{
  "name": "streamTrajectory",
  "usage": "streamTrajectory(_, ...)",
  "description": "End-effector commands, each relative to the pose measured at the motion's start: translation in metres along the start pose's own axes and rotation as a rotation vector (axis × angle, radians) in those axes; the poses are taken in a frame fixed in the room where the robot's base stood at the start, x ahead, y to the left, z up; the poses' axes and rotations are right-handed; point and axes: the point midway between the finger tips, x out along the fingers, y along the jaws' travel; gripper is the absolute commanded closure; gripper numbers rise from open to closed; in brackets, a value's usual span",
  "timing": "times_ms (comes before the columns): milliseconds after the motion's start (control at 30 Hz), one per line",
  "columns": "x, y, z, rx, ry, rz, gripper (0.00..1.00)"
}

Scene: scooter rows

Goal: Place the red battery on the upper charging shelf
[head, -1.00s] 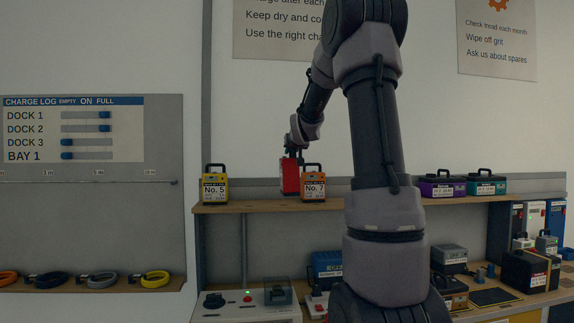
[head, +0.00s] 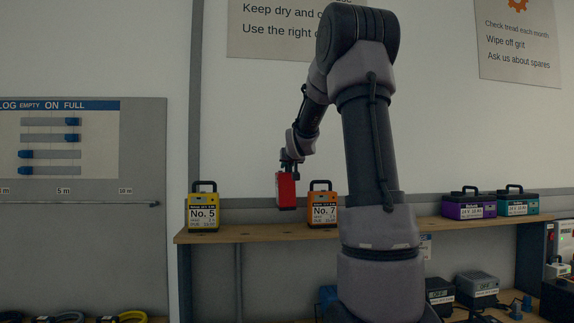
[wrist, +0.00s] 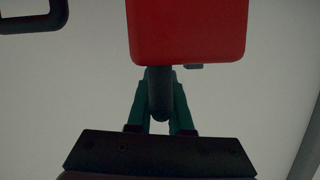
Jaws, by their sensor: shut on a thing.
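The red battery (head: 287,190) hangs upright from my gripper (head: 290,165) in the head view. My gripper is shut on its dark handle. The battery is between the yellow No. 5 battery (head: 203,211) and the orange No. 7 battery (head: 323,212), with its bottom a little above the upper charging shelf (head: 262,232) in the picture. I cannot tell how far it is from the shelf in depth. In the wrist view, the red battery (wrist: 188,30) fills the top middle, with the green fingers around its handle.
A purple battery (head: 469,205) and a teal battery (head: 516,202) stand on the right of the upper shelf. My arm hides the middle of the shelf. A grey charger (head: 477,285) stands below on the right. Bare shelf shows between No. 5 and No. 7.

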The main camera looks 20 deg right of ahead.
Motion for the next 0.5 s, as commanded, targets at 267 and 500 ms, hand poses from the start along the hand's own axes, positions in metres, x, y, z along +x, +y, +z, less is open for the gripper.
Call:
streamTrajectory(267,0.007,0.002,0.021,-0.001,0.006,-0.001,1.0)
streamTrajectory(500,0.013,0.004,0.041,-0.001,0.007,-0.001,1.0)
